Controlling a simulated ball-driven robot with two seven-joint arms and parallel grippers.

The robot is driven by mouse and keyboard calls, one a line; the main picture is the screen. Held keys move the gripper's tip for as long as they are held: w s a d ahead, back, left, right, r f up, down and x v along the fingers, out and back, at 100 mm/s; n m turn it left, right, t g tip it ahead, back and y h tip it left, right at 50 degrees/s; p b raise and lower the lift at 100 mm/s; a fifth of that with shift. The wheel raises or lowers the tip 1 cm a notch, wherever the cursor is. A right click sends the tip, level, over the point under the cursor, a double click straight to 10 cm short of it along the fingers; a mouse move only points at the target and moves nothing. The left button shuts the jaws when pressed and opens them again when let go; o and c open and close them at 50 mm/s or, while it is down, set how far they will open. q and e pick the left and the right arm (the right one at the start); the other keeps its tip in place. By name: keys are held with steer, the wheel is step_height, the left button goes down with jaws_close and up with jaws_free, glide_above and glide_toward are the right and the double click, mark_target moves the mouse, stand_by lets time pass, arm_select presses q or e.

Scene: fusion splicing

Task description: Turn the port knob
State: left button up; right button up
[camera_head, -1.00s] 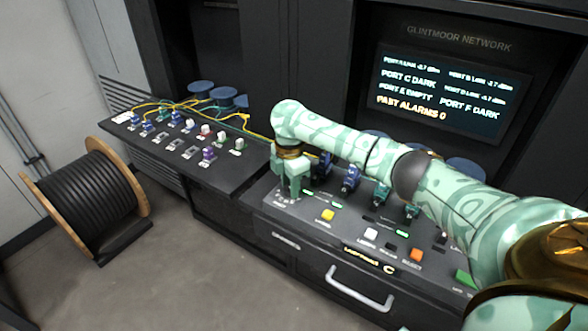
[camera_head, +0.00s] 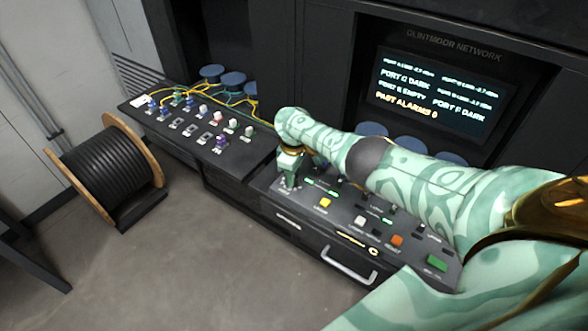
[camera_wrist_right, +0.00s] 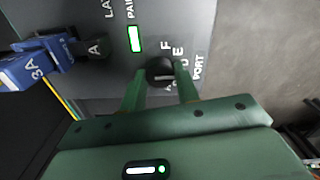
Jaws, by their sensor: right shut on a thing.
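The port knob (camera_wrist_right: 160,71) is a dark round knob with letters and the word PORT printed around it on the grey console panel. My right gripper (camera_wrist_right: 160,84) has one green finger on each side of the knob and is shut on it. In the head view my right gripper (camera_head: 288,184) points down at the near left corner of the console (camera_head: 268,191), and it hides the knob there. The knob's exact pointer setting is hard to read. My left gripper is not in view.
A blue plug marked 3A (camera_wrist_right: 25,70) sits close to the knob. The console carries a yellow button (camera_head: 325,203), an orange button (camera_head: 397,240) and a green button (camera_head: 437,262). A screen (camera_head: 435,92) hangs behind. A cable reel (camera_head: 105,172) stands on the floor.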

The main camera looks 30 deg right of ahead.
steer(key=shift+m+p, duration=0.35)
steer(key=shift+m, duration=1.15)
steer(key=o, duration=1)
step_height(320, 180, up, 16)
steer(key=p, duration=1.3)
steer(key=shift+r, duration=0.15)
steer(key=shift+w, duration=0.1)
